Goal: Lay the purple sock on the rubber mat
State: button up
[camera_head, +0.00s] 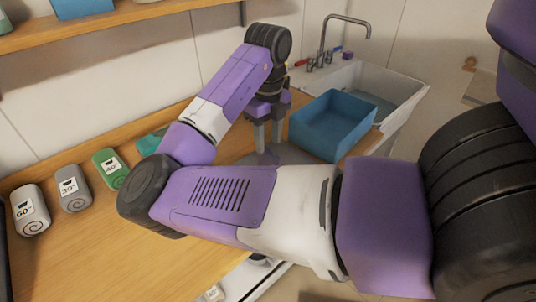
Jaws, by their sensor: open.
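My gripper (268,144) points down over the counter, left of the blue bin. Its two grey fingers are apart, with nothing visible between them. A flat grey surface (294,155) lies under and beside the fingertips; it looks like the rubber mat, partly hidden by my arm. I cannot make out a purple sock for certain. A small purple object (347,56) sits at the back edge of the sink, too small to identify. My arm covers much of the middle of the counter.
A blue bin (333,124) stands right of my gripper, beside the white sink (405,90) with its tall faucet (343,20). Grey, green and white labelled items (73,195) and a teal item (151,142) line the wall at left. The wooden counter (110,250) is bare at front left.

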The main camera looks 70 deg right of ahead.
jog(key=shift+r, duration=1.85)
jog(key=s+d+n+g+h, duration=0.3)
jog(key=s+d+n+h, duration=0.2)
jog(key=d+n+h, duration=0.6)
jog(key=w+a+n+t+h, duration=0.45)
jog(key=w+n+t, duration=0.5)
jog(key=n, duration=0.45)
jog(key=a+f+n+t+y, duration=0.2)
jog(key=a+f+n+y, duration=0.1)
jog(key=a, duration=0.4)
jog(key=a+f+n+t+y, duration=0.3)
jog(key=a+n, duration=0.3)
jog(key=a, duration=0.2)
jog(key=a+f+n+t+y, duration=0.2)
jog(key=a+f+n+y, duration=0.1)
jog(key=a, duration=0.5)
jog(key=shift+s+f+n+t, duration=0.2)
jog(key=shift+f+n, duration=0.25)
jog(key=shift+f, duration=0.25)
jog(key=shift+s+f+n+t, duration=0.1)
jog(key=shift+s+f+n, duration=0.1)
jog(key=shift+f+n, duration=0.35)
jog(key=s+a+r+n+y, duration=0.1)
jog(key=s+a+n+y, duration=0.2)
jog(key=s+a, duration=1.2)
jog(key=a+y, duration=0.3)
jog(key=a, duration=0.1)
jog(key=shift+s+r+t, duration=0.15)
jog(key=shift+r+t, duration=0.05)
jog(key=shift+t, duration=0.15)
